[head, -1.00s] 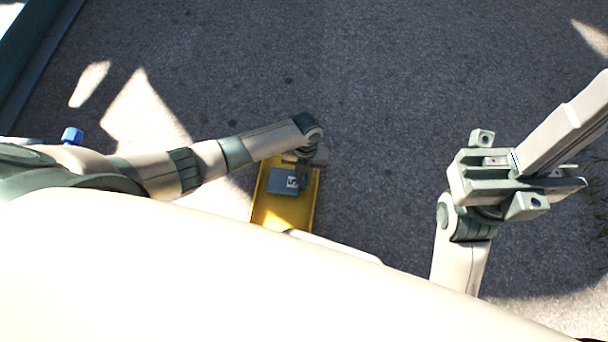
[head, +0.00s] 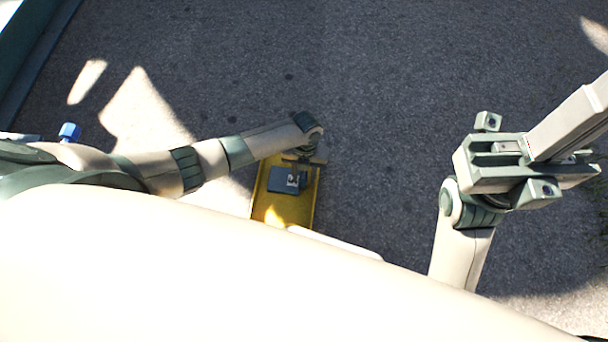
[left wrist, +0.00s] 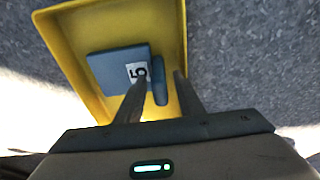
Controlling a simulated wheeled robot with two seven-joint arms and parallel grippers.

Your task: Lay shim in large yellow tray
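The large yellow tray (head: 268,208) lies on the ground below my left arm. It also fills the upper left of the left wrist view (left wrist: 86,30). A flat blue-grey block with a white label marked 5, seemingly the shim (left wrist: 108,68), lies in the tray; in the head view (head: 279,181) it is partly covered by the gripper. My left gripper (left wrist: 160,76) points down over the block's right side, fingers apart. A narrow blue-grey bar, perhaps part of the shim, shows between the fingers, with a gap on each side. My right gripper (head: 525,165) is raised at the right; its fingers are unclear.
Dark asphalt (head: 370,130) around the tray is clear. A blue knob-like thing (head: 69,132) shows at the left, beyond my left arm. A teal edge (head: 30,45) runs along the upper left corner. My own pale body hides the foreground.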

